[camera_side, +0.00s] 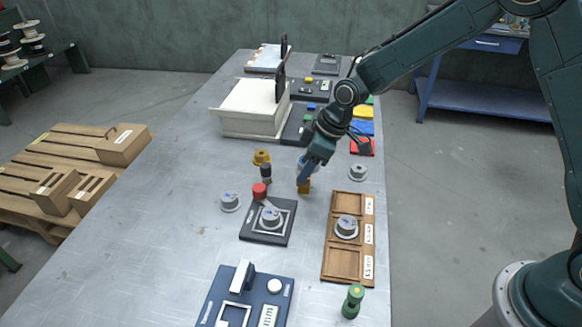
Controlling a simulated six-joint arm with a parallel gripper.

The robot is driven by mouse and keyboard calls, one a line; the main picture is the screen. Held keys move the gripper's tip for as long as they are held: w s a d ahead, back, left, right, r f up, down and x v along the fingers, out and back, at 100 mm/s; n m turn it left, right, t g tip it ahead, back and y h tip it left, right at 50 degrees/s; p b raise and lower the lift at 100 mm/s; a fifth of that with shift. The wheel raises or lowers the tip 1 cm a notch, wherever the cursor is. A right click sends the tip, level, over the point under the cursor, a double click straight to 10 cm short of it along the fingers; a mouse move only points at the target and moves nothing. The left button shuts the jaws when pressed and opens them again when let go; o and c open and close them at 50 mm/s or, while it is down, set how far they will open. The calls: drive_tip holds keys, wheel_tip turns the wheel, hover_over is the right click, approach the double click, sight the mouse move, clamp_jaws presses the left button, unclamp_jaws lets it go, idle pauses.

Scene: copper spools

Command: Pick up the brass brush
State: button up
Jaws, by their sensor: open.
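My gripper (303,176) points down over the middle of the metal table, its jaws open. A small golden-brown block (303,187), which looks like the brass brush, is right at the fingertips. The gripper covers its upper part. I cannot tell whether the fingers touch it or stand around it.
A dark pad with a grey spool (270,217) lies in front, with a red knob (260,190) and a dark cylinder (266,174) close left. A wooden tray (341,264) is front right, near a green cylinder (352,302). A white box (250,108) stands behind.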

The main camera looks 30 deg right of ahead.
drive_tip(key=shift+a+f, duration=0.1)
drive_tip(key=shift+f, duration=0.2)
drive_tip(key=shift+x, duration=2.55)
drive_tip(key=c, duration=1.1)
